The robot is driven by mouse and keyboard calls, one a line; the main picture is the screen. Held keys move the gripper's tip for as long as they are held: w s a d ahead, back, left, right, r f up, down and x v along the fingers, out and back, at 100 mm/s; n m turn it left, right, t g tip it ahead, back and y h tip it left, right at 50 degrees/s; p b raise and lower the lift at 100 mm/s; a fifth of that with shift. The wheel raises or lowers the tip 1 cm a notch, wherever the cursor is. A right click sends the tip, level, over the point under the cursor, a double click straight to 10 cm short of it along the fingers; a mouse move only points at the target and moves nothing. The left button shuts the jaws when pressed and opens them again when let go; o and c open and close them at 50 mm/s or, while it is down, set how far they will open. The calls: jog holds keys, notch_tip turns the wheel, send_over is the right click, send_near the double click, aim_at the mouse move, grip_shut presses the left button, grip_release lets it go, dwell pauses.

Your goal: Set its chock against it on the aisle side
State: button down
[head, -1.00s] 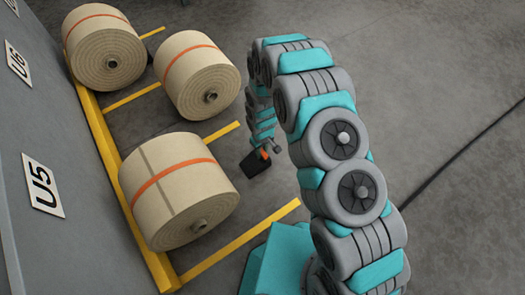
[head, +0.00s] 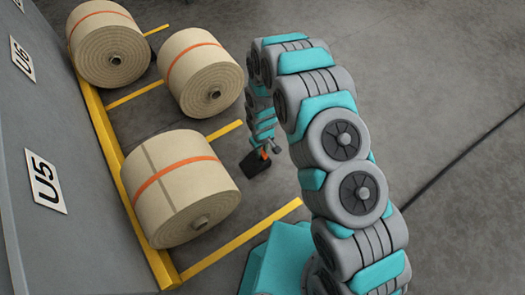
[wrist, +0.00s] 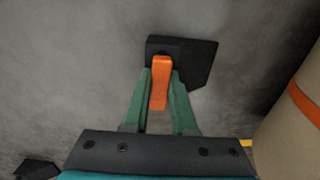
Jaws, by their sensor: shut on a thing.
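My gripper (wrist: 160,95) has its green fingers closed on the orange handle (wrist: 161,82) of a black chock (wrist: 197,62). In the head view the chock (head: 255,164) hangs from my gripper (head: 268,146), right of the paper roll (head: 165,205) by the U5 sign, on its aisle side. A gap of floor shows between chock and roll. This kraft roll has an orange band and lies on its side. Part of a roll (wrist: 298,115) shows at the right edge of the wrist view. How high the chock is above the floor is hard to tell.
Two more rolls, one front (head: 203,75) and one at the back (head: 108,52), lie farther up. Yellow bars (head: 240,243) separate the places along a grey wall with signs. A dark object (wrist: 37,169) shows at the wrist view's lower left. Open floor (head: 440,110) lies right.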

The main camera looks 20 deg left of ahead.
jog(key=shift+s+a, duration=0.35)
jog(key=shift+s, duration=0.05)
dwell(0.8)
jog(key=c, duration=0.6)
grip_release()
jog(key=shift+c, duration=0.2)
jog(key=shift+r, duration=0.15)
notch_tip(320, 180, up, 8)
jog(key=shift+f, duration=0.25)
